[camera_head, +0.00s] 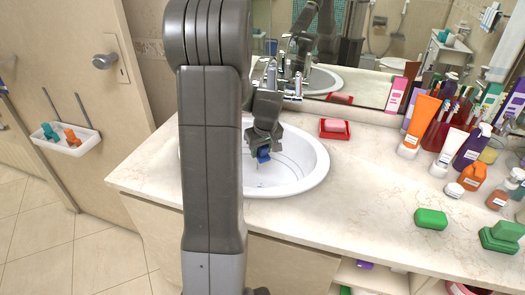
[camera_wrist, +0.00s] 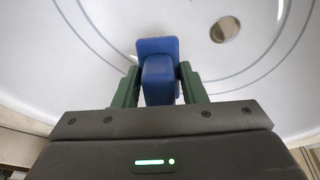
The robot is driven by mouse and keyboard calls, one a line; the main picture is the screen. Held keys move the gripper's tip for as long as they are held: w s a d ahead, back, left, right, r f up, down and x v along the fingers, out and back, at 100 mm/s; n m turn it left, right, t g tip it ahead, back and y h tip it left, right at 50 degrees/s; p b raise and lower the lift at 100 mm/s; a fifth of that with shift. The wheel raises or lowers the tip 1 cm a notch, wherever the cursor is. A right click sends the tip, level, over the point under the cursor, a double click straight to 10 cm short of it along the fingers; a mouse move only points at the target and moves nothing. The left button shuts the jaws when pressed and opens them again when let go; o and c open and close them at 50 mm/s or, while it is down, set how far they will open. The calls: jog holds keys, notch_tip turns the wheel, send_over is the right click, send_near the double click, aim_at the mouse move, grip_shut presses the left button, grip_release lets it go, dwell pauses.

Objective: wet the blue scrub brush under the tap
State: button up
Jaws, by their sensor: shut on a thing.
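The blue scrub brush (camera_wrist: 157,70) is between the two green fingers of my gripper (camera_wrist: 160,88) in the wrist view. My gripper is shut on it. In the head view the brush (camera_head: 264,155) shows as a small blue piece under my gripper (camera_head: 264,146), over the white sink basin (camera_head: 300,165). The drain (camera_wrist: 225,29) is at the upper right in the wrist view, apart from the brush. The chrome tap (camera_head: 270,75) stands at the back of the basin, partly hidden behind my arm. I cannot tell whether water runs.
A red soap dish (camera_head: 334,129) sits right of the basin. Several bottles and tubes, such as an orange tube (camera_head: 421,117), crowd the counter's right side. A green block (camera_head: 431,218) lies nearer the front edge. The counter (camera_head: 350,195) between is clear. A mirror is behind.

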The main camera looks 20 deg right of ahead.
dwell(0.4)
jog(key=s+r+p, duration=0.1)
jog(key=s+r, duration=0.2)
jog(key=s, duration=0.3)
dwell(0.7)
jog(key=s+r+p, duration=0.7)
jog(key=r, duration=0.2)
dwell(0.6)
